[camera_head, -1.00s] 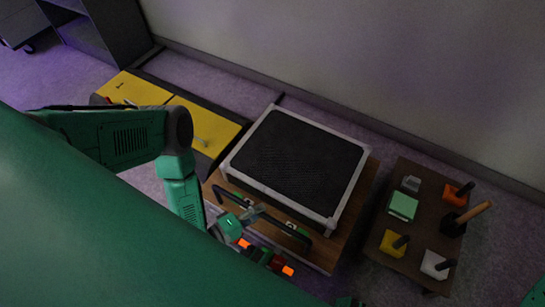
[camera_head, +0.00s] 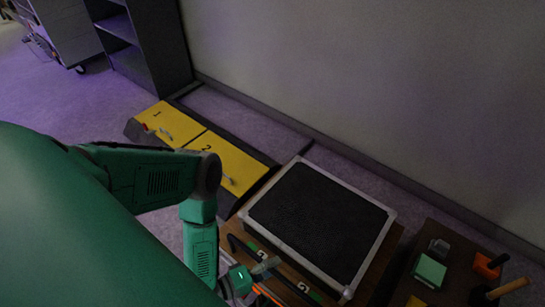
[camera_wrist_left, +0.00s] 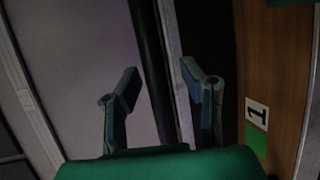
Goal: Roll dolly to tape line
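The dolly looks like the brown wooden platform (camera_head: 381,277) under a case with a black top (camera_head: 318,220) and pale edges. A black bar handle (camera_head: 238,243) runs along its near side; a black bar also shows in the left wrist view (camera_wrist_left: 150,60). My left gripper (camera_head: 266,267) is at this handle. In the left wrist view its two fingers (camera_wrist_left: 162,88) stand apart, with the bar and a grey strip between them; I cannot tell whether they touch. I cannot make out a tape line. My right gripper is out of view.
Yellow panels marked 1 (camera_head: 168,122) and 2 (camera_head: 228,165) lie left of the case. A low dark table (camera_head: 447,287) with small blocks and handled tools stands at right. A wall (camera_head: 380,90) runs behind.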

